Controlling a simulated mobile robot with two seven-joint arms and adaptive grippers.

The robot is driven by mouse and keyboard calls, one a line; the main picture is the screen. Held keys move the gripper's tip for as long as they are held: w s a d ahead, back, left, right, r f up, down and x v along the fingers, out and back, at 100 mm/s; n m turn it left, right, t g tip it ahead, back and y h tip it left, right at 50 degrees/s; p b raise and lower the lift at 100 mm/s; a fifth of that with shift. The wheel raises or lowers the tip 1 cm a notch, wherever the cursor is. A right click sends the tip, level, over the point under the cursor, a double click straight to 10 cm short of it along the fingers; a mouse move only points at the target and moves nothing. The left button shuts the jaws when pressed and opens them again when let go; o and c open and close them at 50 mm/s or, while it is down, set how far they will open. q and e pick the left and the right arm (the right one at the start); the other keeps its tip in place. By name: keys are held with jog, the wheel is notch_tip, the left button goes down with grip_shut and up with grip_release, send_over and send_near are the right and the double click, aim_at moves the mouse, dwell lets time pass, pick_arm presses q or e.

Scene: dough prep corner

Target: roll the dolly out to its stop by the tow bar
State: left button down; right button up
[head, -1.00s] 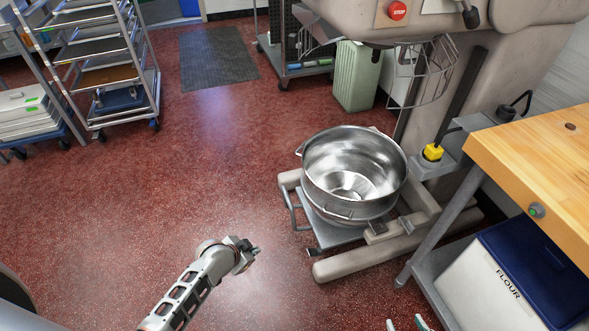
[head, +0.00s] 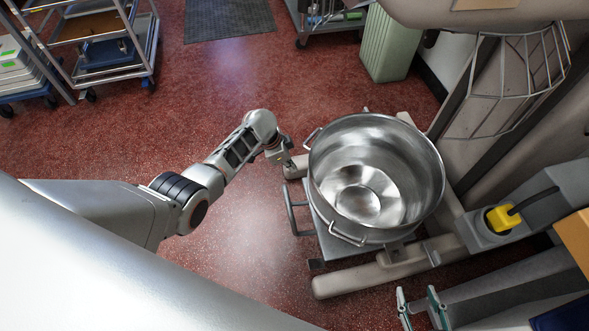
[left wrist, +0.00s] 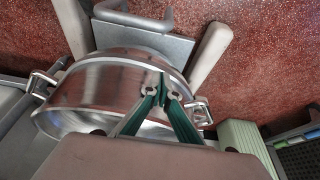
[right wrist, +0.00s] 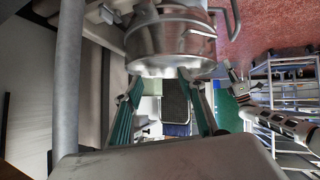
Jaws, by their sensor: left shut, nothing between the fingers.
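The dolly (head: 326,236) is a grey platform under the big steel bowl (head: 330,195), between the legs of the mixer. Its tow bar (head: 291,212), a grey U-shaped handle, sticks out to the left in the head view. The bar also shows at the top of the left wrist view (left wrist: 133,17) and the right wrist view (right wrist: 235,18). My left gripper (head: 287,161) is shut and empty, beyond the tow bar and beside the bowl, apart from the bar. My right gripper (head: 422,303) is open and empty at the lower edge, right of the dolly.
The mixer's base leg (head: 375,273) runs along the dolly's near side. A yellow plug (head: 503,217) sits on the mixer at right. The wire guard (head: 520,85) hangs above. A green bin (head: 390,45) and a rack (head: 105,50) stand further back. Red floor left of the dolly is open.

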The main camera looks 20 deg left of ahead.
aim_at(290, 187)
pick_arm(q)
jog(key=f+b, duration=0.2)
jog(key=f, duration=0.1)
jog(key=f+b, duration=0.1)
jog(key=f, duration=0.3)
jog(key=f+b, duration=0.2)
jog(key=f, duration=0.1)
jog(key=shift+w+d+f+b, duration=0.1)
jog(key=shift+d+f+b, duration=0.2)
jog(key=shift+d, duration=0.1)
jog(key=shift+a, duration=0.25)
jog(key=shift+s+a+f, duration=0.2)
jog(key=shift+s+a, duration=0.05)
pick_arm(e)
jog(key=shift+m+t+y, duration=0.4)
jog(key=shift+y, duration=0.2)
jog(key=a, duration=0.1)
jog(key=a+r, duration=0.1)
jog(key=a, duration=0.2)
jog(key=shift+w+a+r, duration=0.15)
jog(key=shift+w+a, duration=0.05)
jog(key=shift+w, duration=0.2)
pick_arm(q)
jog(key=shift+s+a, duration=0.1)
